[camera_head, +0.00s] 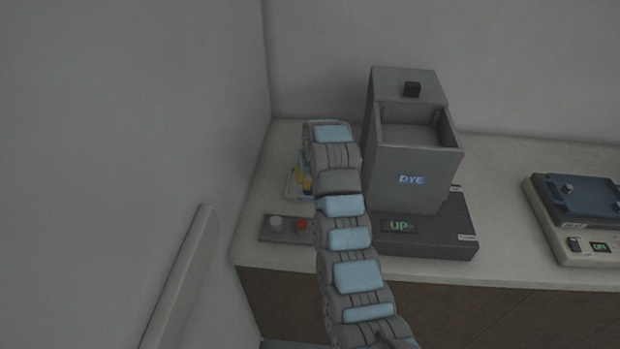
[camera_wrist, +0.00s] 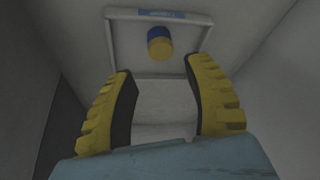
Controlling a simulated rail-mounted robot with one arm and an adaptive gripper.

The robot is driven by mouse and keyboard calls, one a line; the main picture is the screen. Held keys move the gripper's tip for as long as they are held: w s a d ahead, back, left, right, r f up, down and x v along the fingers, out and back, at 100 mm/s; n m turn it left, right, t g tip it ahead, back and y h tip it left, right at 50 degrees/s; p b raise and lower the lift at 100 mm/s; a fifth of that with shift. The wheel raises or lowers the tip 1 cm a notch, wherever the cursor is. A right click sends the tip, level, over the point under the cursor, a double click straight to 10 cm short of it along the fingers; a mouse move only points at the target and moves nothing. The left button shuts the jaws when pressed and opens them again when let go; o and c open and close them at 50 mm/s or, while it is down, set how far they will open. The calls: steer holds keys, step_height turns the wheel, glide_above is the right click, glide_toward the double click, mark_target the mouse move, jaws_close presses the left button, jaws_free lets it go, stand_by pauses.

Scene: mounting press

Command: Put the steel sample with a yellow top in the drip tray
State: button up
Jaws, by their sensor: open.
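A small yellow and blue piece (camera_wrist: 160,46) stands inside a shallow, pale-rimmed tray (camera_wrist: 116,40) in the wrist view. Its yellow face is toward my camera and blue shows behind it; I cannot tell if this is one piece or two, and no bare steel shows. The tray has a blue label too small to read, so I cannot confirm it is the drip tray. My gripper (camera_wrist: 160,69) is open, its yellow fingers apart and empty, short of the piece. In the head view the tray (camera_head: 291,196) shows partly behind my arm, with yellow patches.
A grey press box marked DYE (camera_head: 412,181) stands right of my arm on a dark base reading UP (camera_head: 445,240). A flat grey plate (camera_head: 287,238) with a pale and a red knob lies at the counter's front. A blue-topped device (camera_head: 580,198) stands far right. A wall closes the left.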

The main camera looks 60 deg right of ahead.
steer(key=shift+v, duration=2.05)
